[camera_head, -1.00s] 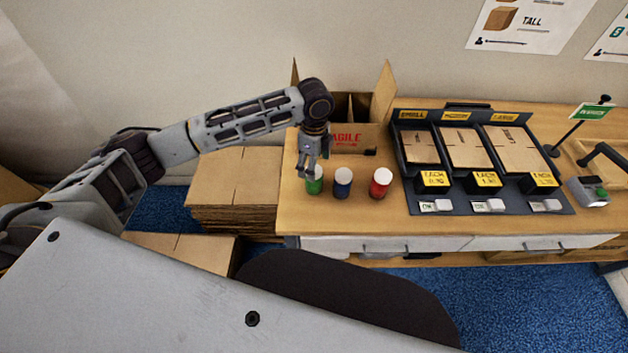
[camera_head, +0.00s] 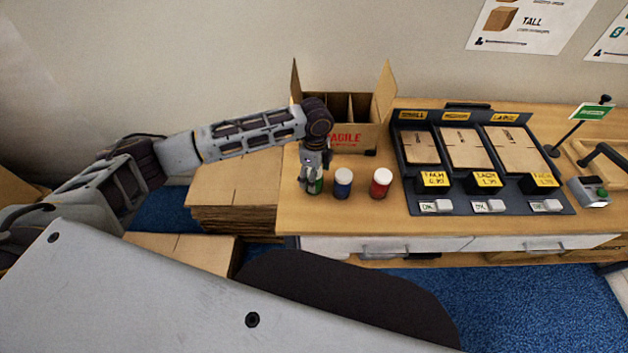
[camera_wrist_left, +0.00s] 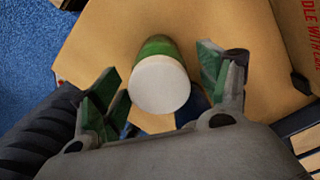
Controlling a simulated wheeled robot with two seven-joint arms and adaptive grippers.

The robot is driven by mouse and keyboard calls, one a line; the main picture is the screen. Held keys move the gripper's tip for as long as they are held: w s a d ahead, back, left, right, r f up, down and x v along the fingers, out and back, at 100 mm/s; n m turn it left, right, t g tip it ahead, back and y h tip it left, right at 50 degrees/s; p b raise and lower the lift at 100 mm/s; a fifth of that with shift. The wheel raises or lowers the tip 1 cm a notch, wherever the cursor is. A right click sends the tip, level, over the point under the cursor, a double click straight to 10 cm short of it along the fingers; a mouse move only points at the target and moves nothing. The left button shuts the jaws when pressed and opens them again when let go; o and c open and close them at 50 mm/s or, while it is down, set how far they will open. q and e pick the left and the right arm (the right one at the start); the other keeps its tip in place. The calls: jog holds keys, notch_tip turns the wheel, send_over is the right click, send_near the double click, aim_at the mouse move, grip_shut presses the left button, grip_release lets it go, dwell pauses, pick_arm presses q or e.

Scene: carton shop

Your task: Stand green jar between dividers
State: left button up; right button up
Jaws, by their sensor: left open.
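The green jar (camera_head: 315,187) stands upright at the left of the bench front, partly hidden by my left gripper (camera_head: 314,178). In the left wrist view the jar's white lid (camera_wrist_left: 159,84) and green side show. My left gripper (camera_wrist_left: 163,90) is open there, its green-padded fingers on either side of the jar with gaps visible. The carton (camera_head: 352,136) with upright dividers (camera_head: 350,107) stands open behind the jars, flaps raised. Part of its front is hidden by my arm. My right gripper is not in view.
A blue jar (camera_head: 343,184) and a red jar (camera_head: 381,183) stand right of the green jar. A dark rack of flat cartons (camera_head: 411,195) is further right. Stacked cardboard (camera_head: 235,190) lies left of the bench. Bare bench top (camera_head: 300,220) lies before the jars.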

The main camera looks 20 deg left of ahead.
pick_arm(q)
jog(key=shift+f, duration=1)
jog(key=c, duration=1.3)
jog(key=shift+r, duration=0.1)
jog(key=shift+r, duration=5)
